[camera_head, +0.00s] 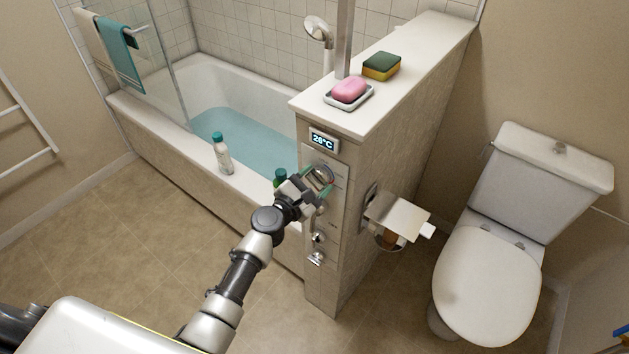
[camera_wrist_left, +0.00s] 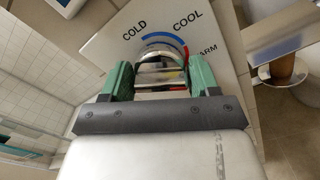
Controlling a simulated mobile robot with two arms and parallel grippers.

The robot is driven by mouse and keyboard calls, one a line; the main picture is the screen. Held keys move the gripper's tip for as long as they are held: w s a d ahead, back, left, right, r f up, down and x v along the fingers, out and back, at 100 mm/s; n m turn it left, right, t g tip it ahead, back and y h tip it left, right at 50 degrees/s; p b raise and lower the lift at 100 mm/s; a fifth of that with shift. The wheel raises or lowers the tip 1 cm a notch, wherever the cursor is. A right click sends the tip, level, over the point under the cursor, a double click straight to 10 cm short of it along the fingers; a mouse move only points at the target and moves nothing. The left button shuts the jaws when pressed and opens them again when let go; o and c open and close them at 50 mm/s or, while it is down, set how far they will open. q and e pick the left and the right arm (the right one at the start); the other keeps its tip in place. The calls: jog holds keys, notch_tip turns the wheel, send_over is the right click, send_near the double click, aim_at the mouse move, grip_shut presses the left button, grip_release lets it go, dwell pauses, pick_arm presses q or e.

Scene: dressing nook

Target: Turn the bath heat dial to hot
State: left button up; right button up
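The bath heat dial (camera_head: 321,177) is a round metal knob on the tiled end panel of the bath, below a small display (camera_head: 323,140) reading 26°C. In the left wrist view, the dial (camera_wrist_left: 160,70) sits on a white plate marked COLD, COOL and a partly hidden WARM, with a blue arc turning red at the right. My left gripper (camera_head: 315,190) is at the dial. In the wrist view its green fingers (camera_wrist_left: 161,78) are on both sides of the knob, which fills the gap between them. The HOT mark and the pointer are hidden. My right gripper is not in view.
Below the dial are smaller metal fittings (camera_head: 316,257). A toilet-roll holder (camera_head: 398,217) sticks out at the right, before the toilet (camera_head: 487,285). Pink soap (camera_head: 350,89) and a sponge (camera_head: 381,66) lie on the ledge. A bottle (camera_head: 222,155) stands on the bath rim.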

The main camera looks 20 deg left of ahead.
pick_arm(q)
jog(key=c, duration=0.5)
jog(key=shift+f+m, duration=0.1)
jog(key=shift+m, duration=0.2)
jog(key=shift+m+b, duration=0.75)
jog(key=shift+m, duration=0.15)
jog(key=m+b, duration=0.1)
jog(key=m, duration=0.2)
jog(key=m+b, duration=0.1)
jog(key=m, duration=0.2)
jog(key=shift+m, duration=0.4)
jog(key=shift+m+b, duration=0.55)
jog(key=shift+m, duration=0.85)
